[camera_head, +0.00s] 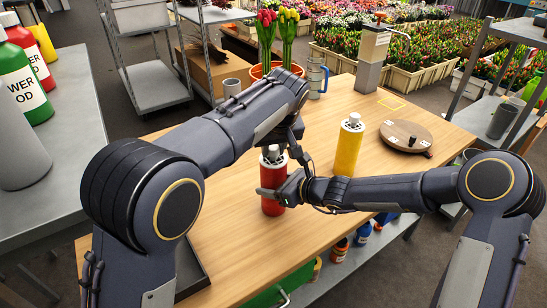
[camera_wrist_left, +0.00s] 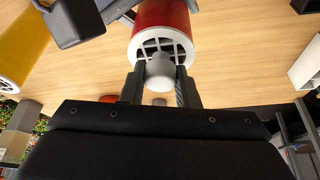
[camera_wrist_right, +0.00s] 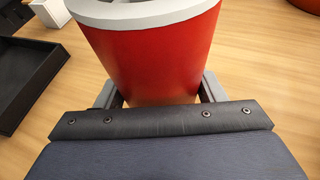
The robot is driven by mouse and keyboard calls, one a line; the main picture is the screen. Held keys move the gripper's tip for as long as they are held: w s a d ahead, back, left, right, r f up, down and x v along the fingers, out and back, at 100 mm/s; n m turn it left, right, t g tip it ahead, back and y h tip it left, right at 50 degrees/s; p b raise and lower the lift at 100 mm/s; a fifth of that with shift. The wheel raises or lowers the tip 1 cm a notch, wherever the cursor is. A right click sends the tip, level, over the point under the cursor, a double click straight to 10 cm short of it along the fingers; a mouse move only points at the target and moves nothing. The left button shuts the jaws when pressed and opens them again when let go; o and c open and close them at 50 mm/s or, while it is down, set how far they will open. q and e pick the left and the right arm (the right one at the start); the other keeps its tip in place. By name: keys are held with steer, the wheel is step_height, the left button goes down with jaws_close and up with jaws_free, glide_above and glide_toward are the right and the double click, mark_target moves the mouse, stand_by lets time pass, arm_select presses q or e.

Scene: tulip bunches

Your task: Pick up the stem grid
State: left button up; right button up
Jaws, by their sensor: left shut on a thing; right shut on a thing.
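A red canister (camera_head: 272,176) stands on the wooden table. The stem grid (camera_wrist_left: 178,43), pale with dark slots and a round grey knob, sits in its white-rimmed top. My left gripper (camera_wrist_left: 160,90) is shut on the grid's knob; it also shows in the head view (camera_head: 280,148) above the canister. My right gripper (camera_head: 278,190) is shut around the side of the red canister. In the right wrist view, the canister (camera_wrist_right: 155,60) fills the space between its fingers (camera_wrist_right: 158,92). My left forearm partly covers the canister's surroundings in the head view.
A yellow bottle (camera_head: 348,148) stands right of the canister, with a round wooden disc (camera_head: 407,136) beyond it. Tulips stand in an orange pot (camera_head: 262,71) at the back, near a mug (camera_head: 316,76). A dark tray (camera_wrist_right: 25,85) lies near the canister.

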mark_target(273, 147)
arm_select(q)
step_height(273, 147, up, 10)
steer(key=shift+r, duration=0.1)
jaws_close()
arm_select(e)
steer(key=o, duration=1.3)
